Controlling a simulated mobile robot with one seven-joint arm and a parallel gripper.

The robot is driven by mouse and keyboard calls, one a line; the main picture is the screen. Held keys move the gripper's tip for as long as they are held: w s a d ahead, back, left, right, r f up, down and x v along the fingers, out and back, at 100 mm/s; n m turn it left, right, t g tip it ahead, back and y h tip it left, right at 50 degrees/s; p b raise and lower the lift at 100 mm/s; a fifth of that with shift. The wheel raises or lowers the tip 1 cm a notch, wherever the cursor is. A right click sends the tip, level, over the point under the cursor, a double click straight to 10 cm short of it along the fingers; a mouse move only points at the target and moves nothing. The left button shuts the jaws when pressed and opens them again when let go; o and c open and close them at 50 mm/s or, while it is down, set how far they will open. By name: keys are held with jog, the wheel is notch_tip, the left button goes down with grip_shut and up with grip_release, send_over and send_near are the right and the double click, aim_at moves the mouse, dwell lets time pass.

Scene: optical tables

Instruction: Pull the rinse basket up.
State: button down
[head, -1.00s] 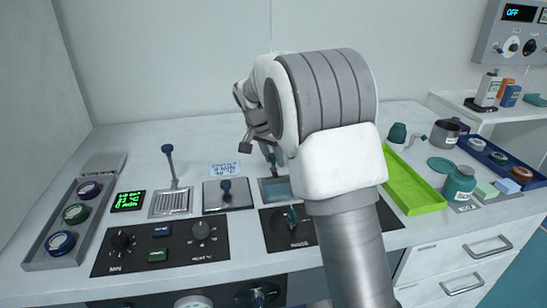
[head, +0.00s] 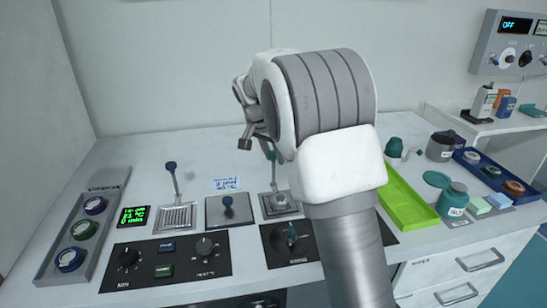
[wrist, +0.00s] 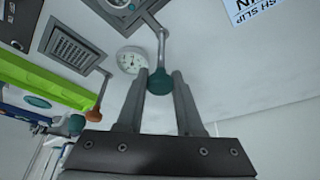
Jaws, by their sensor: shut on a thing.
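The rinse basket (head: 281,202) shows in the head view as a grey metal insert with a round piece in it, at its square opening in the worktop. A thin upright rod rises from it to a teal knob (wrist: 160,81), seen in the wrist view. My gripper (wrist: 161,76) is shut on this knob, one finger on each side. In the head view my gripper (head: 271,150) is above the basket, partly hidden by my wrist. The basket's right edge is close to my arm in that view.
Left of the basket are a flat lidded station (head: 229,209) and another basket (head: 178,217) with a dark-knobbed rod. A black control panel (head: 165,265) lies in front. A green tray (head: 407,207) is to the right. A round gauge (wrist: 132,60) shows in the wrist view.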

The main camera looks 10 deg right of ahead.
jog(key=shift+w+r, duration=0.1)
jog(key=shift+r, duration=0.25)
jog(key=c, duration=0.7)
grip_release()
jog(key=shift+r, duration=0.1)
jog(key=shift+c, duration=0.2)
jog(key=shift+o, duration=1)
jog(key=p+v, duration=0.3)
jog(key=v, duration=1.4)
jog(key=shift+a+r, duration=0.1)
